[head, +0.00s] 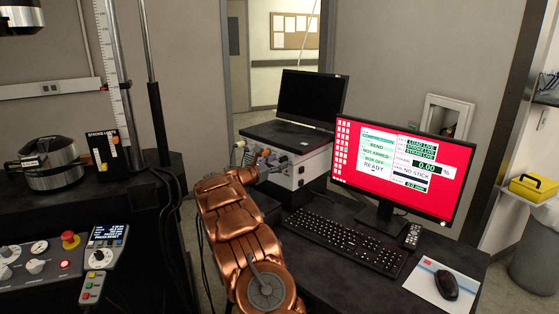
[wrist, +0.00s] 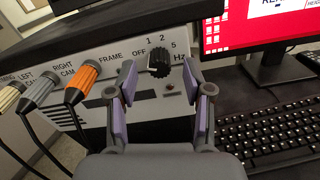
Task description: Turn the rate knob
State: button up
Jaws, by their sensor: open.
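The rate knob (wrist: 158,63) is a black ribbed knob on the light front panel of a box (wrist: 140,88). Labels OFF, 1, 2, 5 and HZ run around it; its exact setting is hard to read. My gripper (wrist: 160,92) is open, its purple-padded fingers apart on the left and right below the knob. The knob shows beyond the gap between the fingers, and nothing is held. In the head view my gripper (head: 270,166) is in front of the box (head: 316,168); I cannot make out the knob there.
A laptop (head: 308,100) sits on the box. The red-screened monitor (head: 395,165) and keyboard (head: 343,242) are to the right. A black test stand with controls is at left.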

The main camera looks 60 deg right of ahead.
jog(key=shift+s+d+r, duration=0.1)
jog(key=shift+s+d, duration=0.05)
jog(key=shift+d, duration=0.55)
jog(key=shift+c, duration=0.2)
grip_shut()
jog(key=shift+d, duration=0.1)
